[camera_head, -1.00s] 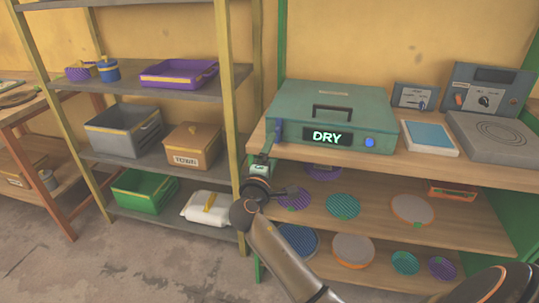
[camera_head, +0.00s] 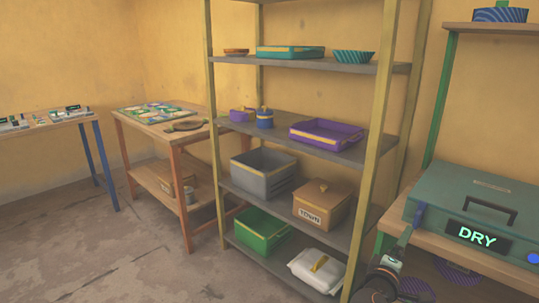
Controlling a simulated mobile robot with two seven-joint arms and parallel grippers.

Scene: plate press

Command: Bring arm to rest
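The press is closed, with a black handle on top and a front display reading DRY. Its right end is cut off by the picture edge. My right gripper is not in view.
The press stands on a wooden shelf unit (camera_head: 440,243). Left of it, a metal rack (camera_head: 340,225) holds a purple tray (camera_head: 326,134), a grey bin (camera_head: 263,173), a brown box (camera_head: 321,203) and a green bin (camera_head: 261,231). Two tables stand further left. The floor (camera_head: 130,255) at the front left is clear.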

